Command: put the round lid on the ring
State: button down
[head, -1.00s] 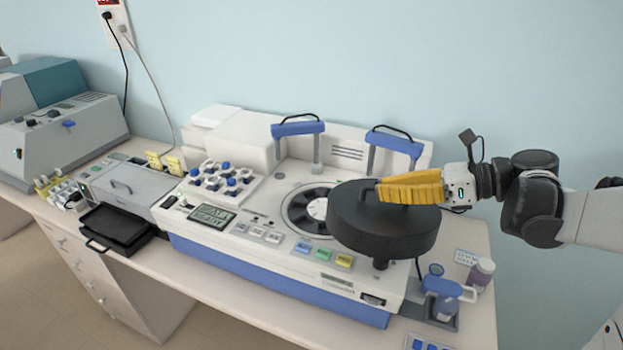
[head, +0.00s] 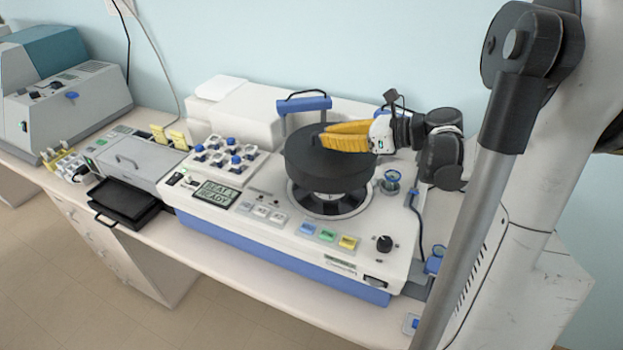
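The round lid (head: 318,170) is a dark grey disc with a handle on top. My gripper (head: 330,137) has yellow fingers and is shut on the lid's handle, which the fingers mostly hide. The lid is held above the back part of the ring (head: 325,206), a dark round ring with a pale inner part set in the white machine's top. The ring's front shows below the lid, and the lid hides its back. A gap seems to show between them; I cannot tell its exact height.
The white and blue machine (head: 262,238) carries coloured buttons and a black knob (head: 384,244). A blue handled bracket (head: 304,105) stands close behind the lid. A small blue fitting (head: 391,181) is to the right. A rack of blue-capped vials (head: 219,158) stands left.

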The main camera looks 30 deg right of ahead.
aim_at(339, 151)
jog(key=f, duration=0.2)
jog(key=f+b, duration=0.1)
jog(key=f, duration=0.1)
jog(key=shift+w+d+f, duration=0.1)
jog(key=shift+d+f, duration=0.1)
jog(key=shift+f, duration=0.1)
jog(key=shift+f+b, duration=0.45)
jog(key=shift+f, duration=1.5)
jog(key=shift+a, duration=0.1)
jog(key=c, duration=1.6)
grip_release()
jog(key=shift+f, duration=0.1)
